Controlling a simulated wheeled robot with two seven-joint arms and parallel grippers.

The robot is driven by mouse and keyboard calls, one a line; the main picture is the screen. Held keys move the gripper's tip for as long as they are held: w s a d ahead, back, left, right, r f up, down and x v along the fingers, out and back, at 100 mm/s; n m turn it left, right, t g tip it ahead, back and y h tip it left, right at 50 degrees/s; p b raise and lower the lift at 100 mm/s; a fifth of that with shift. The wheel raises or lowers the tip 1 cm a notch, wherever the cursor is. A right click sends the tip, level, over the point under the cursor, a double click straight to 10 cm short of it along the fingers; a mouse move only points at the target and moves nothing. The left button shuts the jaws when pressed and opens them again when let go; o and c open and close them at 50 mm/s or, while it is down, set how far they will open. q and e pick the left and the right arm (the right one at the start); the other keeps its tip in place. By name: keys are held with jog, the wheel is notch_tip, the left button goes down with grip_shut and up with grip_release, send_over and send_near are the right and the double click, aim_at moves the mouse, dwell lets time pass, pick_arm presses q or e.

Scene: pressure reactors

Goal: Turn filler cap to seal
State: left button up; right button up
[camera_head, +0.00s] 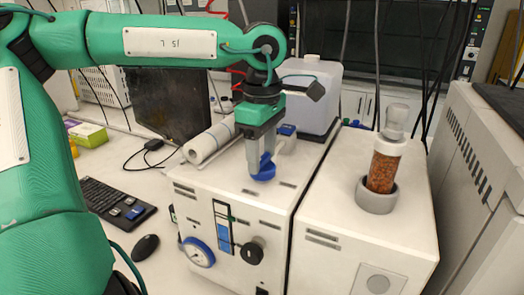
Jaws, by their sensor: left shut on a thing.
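My left arm comes in from the left, and my left gripper (263,158) points down over the top of the white reactor box on the left. Its fingers are shut on a blue filler cap (263,174), which sits at the box's top surface. The fingers hide part of the cap, so I cannot tell how far it is turned. The white reactor box (190,203) has a round gauge (198,252), a blue level strip (224,236) and a black knob (251,252) on its front. My right gripper is not in view.
A second white box (340,235) to the right bears a brown-filled column (383,165). A keyboard (115,203) and mouse (145,247) lie at the left.

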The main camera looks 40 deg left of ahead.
aim_at(262, 157)
pick_arm(q)
jog(key=o, duration=1)
jog(key=shift+r, duration=0.35)
notch_tip(262, 157, up, 13)
jog(key=shift+r+b, duration=0.1)
jog(key=shift+b, duration=0.35)
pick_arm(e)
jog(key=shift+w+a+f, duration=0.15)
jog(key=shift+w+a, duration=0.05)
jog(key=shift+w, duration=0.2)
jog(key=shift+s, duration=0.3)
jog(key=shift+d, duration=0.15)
